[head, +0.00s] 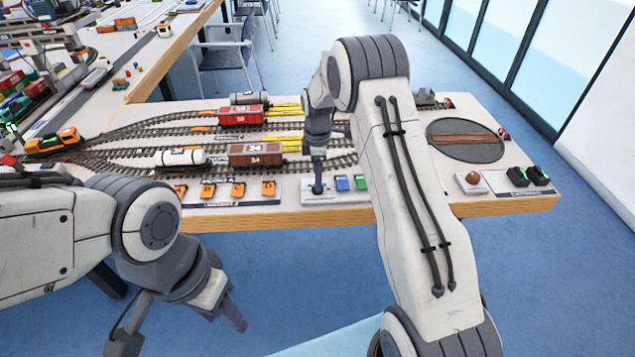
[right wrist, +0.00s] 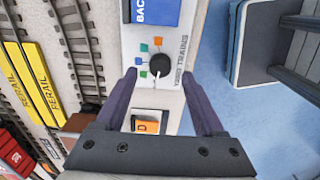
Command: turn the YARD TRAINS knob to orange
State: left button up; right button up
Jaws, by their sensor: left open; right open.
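The black YARD TRAINS knob (right wrist: 156,64) sits on a white panel (right wrist: 167,98) in the right wrist view. Coloured squares lie around part of it, including an orange one (right wrist: 158,41), a blue one and green ones. Its white pointer mark faces the bottom of the picture, away from the orange square. My right gripper (right wrist: 159,76) is open, its fingers on either side of the knob; I cannot tell whether they touch it. In the head view my right gripper (head: 318,186) hides the knob. My left gripper (head: 236,318) is open and empty in front of the table.
Blue (head: 342,183) and green (head: 361,183) buttons sit right of the knob in the head view. Orange-marked switches (head: 238,189) stand to its left. Behind are tracks with a brown wagon (head: 255,154) and a red wagon (head: 240,117). A turntable (head: 465,141) lies at right.

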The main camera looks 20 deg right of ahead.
jog(key=shift+f, duration=1.65)
jog(key=shift+c, duration=0.3)
grip_shut()
